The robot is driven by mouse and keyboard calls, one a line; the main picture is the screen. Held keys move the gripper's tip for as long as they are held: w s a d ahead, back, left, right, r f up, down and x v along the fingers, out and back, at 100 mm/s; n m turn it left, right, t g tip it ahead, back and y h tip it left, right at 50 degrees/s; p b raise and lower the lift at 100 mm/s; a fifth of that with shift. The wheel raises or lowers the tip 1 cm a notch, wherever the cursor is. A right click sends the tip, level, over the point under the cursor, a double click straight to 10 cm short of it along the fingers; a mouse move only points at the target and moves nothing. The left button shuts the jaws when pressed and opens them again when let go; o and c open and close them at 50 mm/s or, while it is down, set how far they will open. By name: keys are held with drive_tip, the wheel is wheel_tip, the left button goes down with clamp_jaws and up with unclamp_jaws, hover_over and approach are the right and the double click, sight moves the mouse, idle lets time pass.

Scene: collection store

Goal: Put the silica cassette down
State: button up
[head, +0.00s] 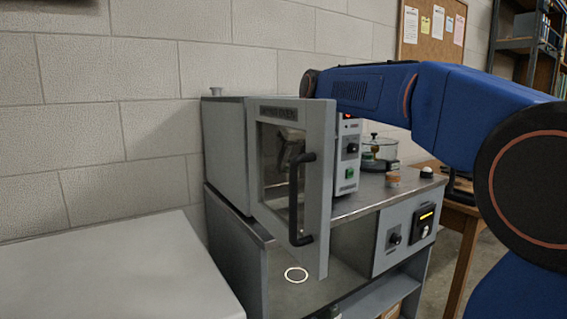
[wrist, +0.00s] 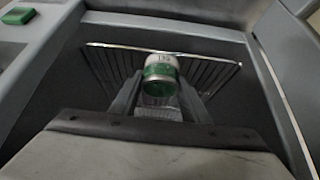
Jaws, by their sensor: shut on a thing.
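The silica cassette (wrist: 160,72), a small white and green cylinder, is between the fingers of my gripper (wrist: 160,96) in the wrist view. My gripper is shut on it. Behind it is a wire rack (wrist: 215,72) inside the grey drying oven (head: 226,150); I cannot tell whether the cassette touches the rack. In the head view my arm reaches behind the oven's open door (head: 318,190), which hides my gripper and the cassette, apart from dark shapes through its window.
The open door with its black handle (head: 300,198) stands out toward the front. A glass jar (head: 380,150) and a small orange-banded pot (head: 392,180) stand on the bench at right. A white ring (head: 296,274) marks the lower surface. A grey surface (head: 110,270) at left is clear.

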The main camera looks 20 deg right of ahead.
drive_tip(key=w, duration=0.2)
drive_tip(key=w+a, duration=0.1)
drive_tip(key=w, duration=0.1)
drive_tip(key=shift+s+f, duration=0.1)
drive_tip(key=shift+f, duration=0.1)
drive_tip(key=o, duration=1.1)
drive_tip(key=shift+f, duration=0.1)
